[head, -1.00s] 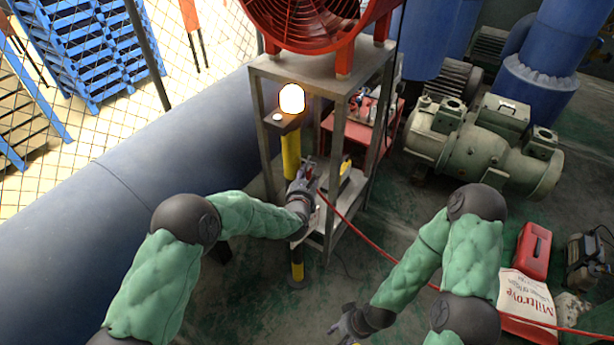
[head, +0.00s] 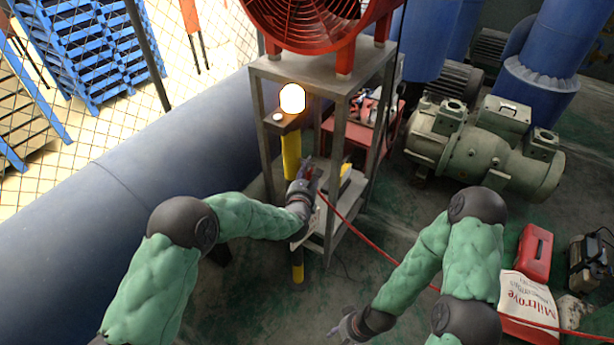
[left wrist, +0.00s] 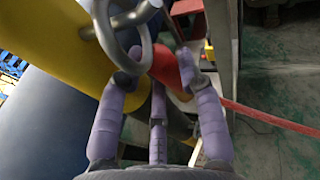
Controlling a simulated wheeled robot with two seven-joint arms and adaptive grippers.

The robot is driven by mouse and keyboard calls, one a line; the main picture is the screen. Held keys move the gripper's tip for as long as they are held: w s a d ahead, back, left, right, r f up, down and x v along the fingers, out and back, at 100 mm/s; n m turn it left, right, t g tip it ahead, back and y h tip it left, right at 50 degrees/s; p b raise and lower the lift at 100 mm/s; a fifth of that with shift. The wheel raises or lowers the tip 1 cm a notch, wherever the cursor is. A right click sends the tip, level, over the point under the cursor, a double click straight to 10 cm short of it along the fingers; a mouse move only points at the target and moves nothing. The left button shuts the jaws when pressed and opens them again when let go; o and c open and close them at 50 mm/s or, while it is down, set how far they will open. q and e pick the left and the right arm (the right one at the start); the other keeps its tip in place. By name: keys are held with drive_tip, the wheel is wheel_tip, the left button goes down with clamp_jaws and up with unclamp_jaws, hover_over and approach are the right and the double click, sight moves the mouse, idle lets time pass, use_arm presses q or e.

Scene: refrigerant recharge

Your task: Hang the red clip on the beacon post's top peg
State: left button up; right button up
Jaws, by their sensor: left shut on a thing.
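The beacon post (head: 291,152) is yellow with a lit lamp (head: 292,98) at its top, beside the metal stand. In the left wrist view the yellow post (left wrist: 62,42) fills the upper left, with a metal peg (left wrist: 130,18) sticking out to the right. My left gripper (head: 311,170) is at the post, its purple fingers (left wrist: 162,85) shut on the red clip (left wrist: 164,66). The clip's silver loop (left wrist: 147,42) overlaps the peg in that view; I cannot tell whether it encircles it. My right gripper (head: 342,328) is low, away from the post; its fingers are unclear.
The metal stand (head: 340,140) with a red fan (head: 305,18) on top is close right of the post. A red hose (head: 380,248) runs from near my left gripper to the lower right. A large blue pipe (head: 120,190) lies left. Green machinery (head: 480,150) stands right.

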use_arm(q)
drive_tip(key=o, duration=1.2)
drive_tip(key=shift+o, duration=0.2)
drive_tip(key=v, duration=1.2)
drive_tip(key=s+a+f+m+g+p, duration=0.25)
drive_tip(key=s+f+m+g, duration=0.2)
drive_tip(key=f+m, duration=0.45)
drive_tip(key=s+a+f+m+g+p, duration=0.1)
drive_tip(key=s+a+f+m+g, duration=0.3)
drive_tip(key=f+m, duration=0.45)
drive_tip(key=s+f+m+g+p, duration=0.1)
drive_tip(key=s+f+m+g, duration=0.2)
drive_tip(key=s+m, duration=0.4)
drive_tip(key=s+a+f+m+g+h+p, duration=0.1)
drive_tip(key=s+f+m+g, duration=0.2)
drive_tip(key=s+m, duration=0.4)
drive_tip(key=s+f, duration=0.1)
drive_tip(key=s, duration=0.4)
drive_tip(key=shift+s+f+g+h, duration=0.25)
drive_tip(key=shift+s+g+h, duration=0.05)
drive_tip(key=shift+s+g, duration=0.05)
